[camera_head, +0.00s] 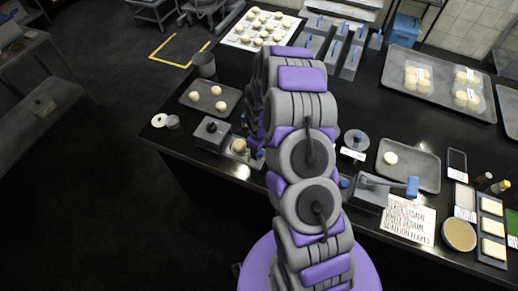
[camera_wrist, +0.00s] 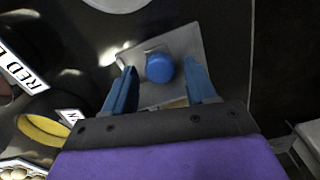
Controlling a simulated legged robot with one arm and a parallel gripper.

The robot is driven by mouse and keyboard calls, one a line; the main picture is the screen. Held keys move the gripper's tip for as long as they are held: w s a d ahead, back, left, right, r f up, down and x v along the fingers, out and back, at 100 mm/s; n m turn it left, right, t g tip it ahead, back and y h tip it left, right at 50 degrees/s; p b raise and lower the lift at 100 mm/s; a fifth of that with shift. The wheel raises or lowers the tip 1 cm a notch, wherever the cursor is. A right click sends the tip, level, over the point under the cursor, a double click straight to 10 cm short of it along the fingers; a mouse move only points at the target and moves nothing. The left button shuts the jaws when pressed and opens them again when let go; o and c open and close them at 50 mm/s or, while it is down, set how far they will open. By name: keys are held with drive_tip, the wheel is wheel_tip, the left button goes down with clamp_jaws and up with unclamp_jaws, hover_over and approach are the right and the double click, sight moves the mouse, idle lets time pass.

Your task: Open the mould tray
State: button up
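In the wrist view, a grey metal plate (camera_wrist: 187,42) with a round blue knob (camera_wrist: 160,68) lies below my gripper; I take it for the mould tray's lid. My gripper (camera_wrist: 160,80) is open. One blue finger is on each side of the knob, with gaps visible; I cannot tell how far above it they are. In the head view, my arm covers the middle of the counter and hides my gripper. A grey metal box (camera_head: 368,193) with a blue-ended handle (camera_head: 412,186) stands right of my arm. I cannot tell whether it is the same object.
In the head view, a tray with several dough balls (camera_head: 210,97) and a grey block with a dark knob (camera_head: 212,130) are left of my arm. A tray with one ball (camera_head: 408,165) and a written sign (camera_head: 407,220) are right. The wrist view shows a yellow-lined bowl (camera_wrist: 42,128).

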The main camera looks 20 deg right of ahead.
drive_tip(key=shift+o, duration=0.2)
drive_tip(key=shift+r, duration=0.15)
wheel_tip(320, 180, up, 17)
drive_tip(key=p, duration=0.1)
idle(0.4)
idle(0.4)
drive_tip(key=s+a+r+m+b, duration=0.1)
drive_tip(key=s+a+r, duration=0.1)
drive_tip(key=s+r, duration=0.35)
drive_tip(key=s+a+r+m+g+b, duration=0.1)
drive_tip(key=s+a+r+m+b, duration=0.15)
drive_tip(key=s, duration=0.65)
drive_tip(key=s+a+r+m+b, duration=0.15)
drive_tip(key=s+r, duration=0.25)
drive_tip(key=s, duration=0.4)
drive_tip(key=s+a+m+b, duration=0.1)
drive_tip(key=s, duration=1)
drive_tip(key=shift+s+a+r+m+g, duration=0.2)
drive_tip(key=shift+s+m+g, duration=0.1)
drive_tip(key=shift+m+g, duration=0.1)
